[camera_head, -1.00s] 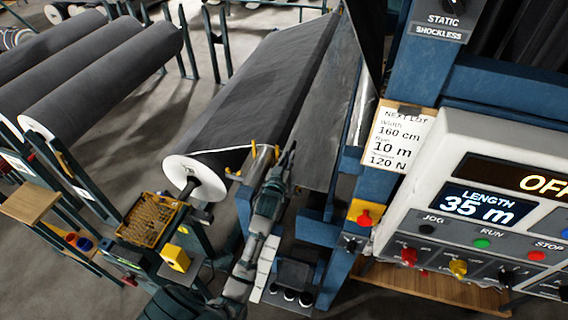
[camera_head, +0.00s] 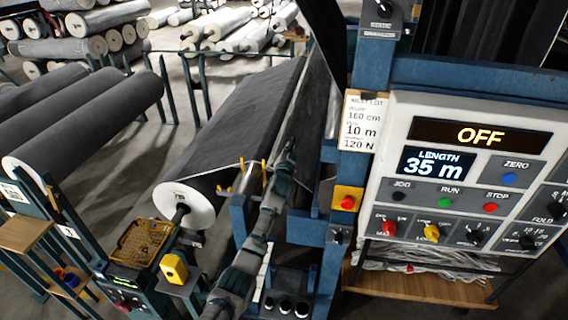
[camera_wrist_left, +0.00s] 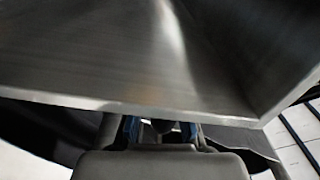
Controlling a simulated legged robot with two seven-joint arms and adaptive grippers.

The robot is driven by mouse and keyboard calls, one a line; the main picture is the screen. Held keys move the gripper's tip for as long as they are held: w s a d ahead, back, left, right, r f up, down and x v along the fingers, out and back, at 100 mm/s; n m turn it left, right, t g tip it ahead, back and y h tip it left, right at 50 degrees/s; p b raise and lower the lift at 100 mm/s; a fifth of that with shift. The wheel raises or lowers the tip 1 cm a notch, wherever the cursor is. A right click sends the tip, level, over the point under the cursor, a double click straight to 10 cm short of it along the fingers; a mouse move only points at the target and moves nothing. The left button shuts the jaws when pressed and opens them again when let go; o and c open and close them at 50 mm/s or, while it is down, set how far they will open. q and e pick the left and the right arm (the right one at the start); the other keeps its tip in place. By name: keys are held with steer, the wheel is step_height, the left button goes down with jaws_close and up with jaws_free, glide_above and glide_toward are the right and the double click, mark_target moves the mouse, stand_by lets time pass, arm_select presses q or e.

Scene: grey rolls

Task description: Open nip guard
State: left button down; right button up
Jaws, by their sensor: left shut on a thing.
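The nip guard (camera_wrist_left: 140,60) shows in the left wrist view as a wide bare-metal sheet with a bent edge on the right. It fills the upper part of that view. My left gripper (camera_head: 291,150) reaches in beside the winding machine, near the end of the dark roll (camera_head: 245,110). In the left wrist view my left gripper (camera_wrist_left: 160,130) is at the sheet's lower edge, shut on it. The fingertips are partly hidden behind that edge. In the head view my gripper and arm cover much of this spot. My right gripper is out of view.
A control panel (camera_head: 463,175) stands at the right, reading OFF and 35 m. A red button on a yellow plate (camera_head: 347,200) sits on the blue frame. A yellow basket (camera_head: 146,243) and a yellow box (camera_head: 174,268) are at the lower left. Grey rolls (camera_head: 90,115) lie at the left.

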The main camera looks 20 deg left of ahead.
arm_select(q)
steer(key=shift+w+d+r+m, duration=0.15)
steer(key=shift+d+r+m, duration=0.15)
steer(key=shift+d, duration=0.35)
steer(key=shift+w+d+r+m+p, duration=0.15)
steer(key=shift+d+r+m+p, duration=0.15)
steer(key=shift+d+m, duration=0.25)
steer(key=w+d+r+m+p, duration=0.1)
steer(key=w+d+m, duration=0.1)
steer(key=d+m, duration=0.6)
steer(key=shift+d+m+p, duration=0.25)
steer(key=shift+m+p, duration=0.1)
steer(key=shift+m, duration=0.2)
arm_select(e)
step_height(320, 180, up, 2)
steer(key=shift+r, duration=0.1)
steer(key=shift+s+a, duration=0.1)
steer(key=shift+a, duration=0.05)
arm_select(q)
steer(key=c, duration=1.2)
jaws_free()
steer(key=shift+r, duration=0.15)
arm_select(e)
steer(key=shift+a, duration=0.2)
